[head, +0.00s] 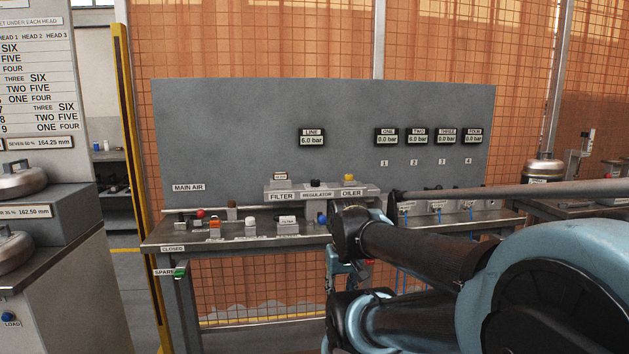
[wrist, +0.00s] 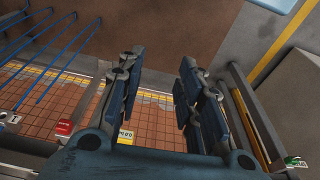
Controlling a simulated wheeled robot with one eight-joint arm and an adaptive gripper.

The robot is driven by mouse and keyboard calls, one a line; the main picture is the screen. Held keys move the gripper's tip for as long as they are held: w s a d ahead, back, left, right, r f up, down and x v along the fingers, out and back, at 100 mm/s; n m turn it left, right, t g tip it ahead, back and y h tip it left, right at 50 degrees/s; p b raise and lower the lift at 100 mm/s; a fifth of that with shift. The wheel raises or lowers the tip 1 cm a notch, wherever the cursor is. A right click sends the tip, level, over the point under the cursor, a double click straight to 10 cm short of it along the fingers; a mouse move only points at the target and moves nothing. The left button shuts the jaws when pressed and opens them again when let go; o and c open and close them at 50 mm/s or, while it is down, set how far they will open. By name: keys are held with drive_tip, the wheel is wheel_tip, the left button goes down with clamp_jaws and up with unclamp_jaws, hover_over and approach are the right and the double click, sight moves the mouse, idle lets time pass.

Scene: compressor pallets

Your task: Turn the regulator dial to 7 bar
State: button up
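The regulator (head: 317,194) is the middle unit of the filter, regulator and oiler row on the bench, with a dark knob (head: 315,183) on top. The scale on this knob is too small to read. The LINE display (head: 312,138) on the grey panel above reads 6.0 bar. My gripper (head: 345,275) hangs below the bench front, lower than the regulator and a little to its right, partly hidden by my arm. In the wrist view my gripper (wrist: 160,85) points at the floor, its fingers apart with nothing between them.
The grey bench (head: 240,239) carries the filter (head: 282,196), the oiler (head: 351,193) with a yellow top, and several small fittings. Blue hoses (wrist: 40,50) hang at the right part of the bench. A grey cabinet (head: 60,290) with round weights stands at the left.

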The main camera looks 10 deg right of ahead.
drive_tip(key=o, duration=0.4)
drive_tip(key=shift+r, duration=0.1)
wheel_tip(320, 180, up, 3)
drive_tip(key=shift+w+f, duration=0.15)
wheel_tip(320, 180, up, 35)
drive_tip(key=n+g, duration=0.2)
drive_tip(key=n, duration=0.1)
hover_over(316, 180)
wheel_tip(316, 180, down, 17)
drive_tip(key=shift+a+f, duration=0.1)
